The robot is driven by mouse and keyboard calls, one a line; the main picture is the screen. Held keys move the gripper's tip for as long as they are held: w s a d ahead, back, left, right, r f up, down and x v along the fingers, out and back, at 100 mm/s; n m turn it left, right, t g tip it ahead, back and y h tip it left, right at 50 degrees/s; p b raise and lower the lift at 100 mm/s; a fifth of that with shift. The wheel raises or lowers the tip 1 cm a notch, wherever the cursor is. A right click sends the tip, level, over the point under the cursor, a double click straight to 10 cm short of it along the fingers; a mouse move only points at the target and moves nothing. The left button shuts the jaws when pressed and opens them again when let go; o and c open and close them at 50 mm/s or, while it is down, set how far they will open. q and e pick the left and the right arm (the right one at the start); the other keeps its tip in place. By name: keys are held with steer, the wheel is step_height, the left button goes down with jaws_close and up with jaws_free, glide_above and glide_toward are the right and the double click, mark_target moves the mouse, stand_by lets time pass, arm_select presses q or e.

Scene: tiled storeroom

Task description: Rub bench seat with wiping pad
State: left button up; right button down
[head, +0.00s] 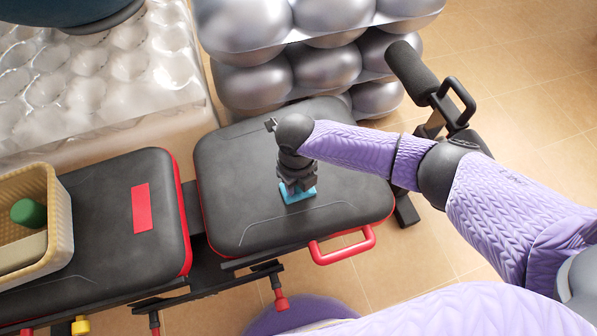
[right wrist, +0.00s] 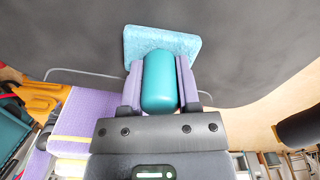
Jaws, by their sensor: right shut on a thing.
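The bench seat (head: 345,170) is a dark grey padded cushion with red trim in the middle of the head view. It also fills the upper part of the right wrist view (right wrist: 240,50). My right gripper (head: 297,186) points down over the seat and is shut on the teal handle of the wiping pad. The pad (head: 299,196) is light blue and lies at or very close to the seat surface, near its middle. In the right wrist view the handle sits between the two fingers, with the fluffy blue pad (right wrist: 155,45) beyond it. My left gripper is not in view.
A second bench cushion (head: 105,225) with a red patch lies to the left. A woven basket (head: 62,215) holding a green item stands on it. Silver rounded shapes (head: 275,85) stand behind the seat. A black roller (head: 411,72) and a red handle (head: 342,248) stick out at the seat's edges.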

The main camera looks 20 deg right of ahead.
steer(key=shift+a+f, duration=0.15)
steer(key=shift+a, duration=0.75)
steer(key=w+b, duration=0.4)
steer(key=shift+w+a+f, duration=0.1)
steer(key=shift+w, duration=0.3)
steer(key=shift+w+r+b, duration=0.2)
steer(key=shift+w+b, duration=0.35)
steer(key=shift+w, duration=0.25)
steer(key=shift+w+f+b, duration=0.15)
steer(key=shift+w+b, duration=0.75)
steer(key=shift+b, duration=0.3)
steer(key=shift+w, duration=0.35)
steer(key=shift+w+r, duration=0.1)
steer(key=shift+r, duration=0.25)
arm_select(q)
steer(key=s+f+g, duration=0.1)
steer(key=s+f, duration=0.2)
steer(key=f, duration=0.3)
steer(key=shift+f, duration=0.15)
arm_select(e)
steer(key=shift+r, duration=0.1)
steer(key=shift+r, duration=0.1)
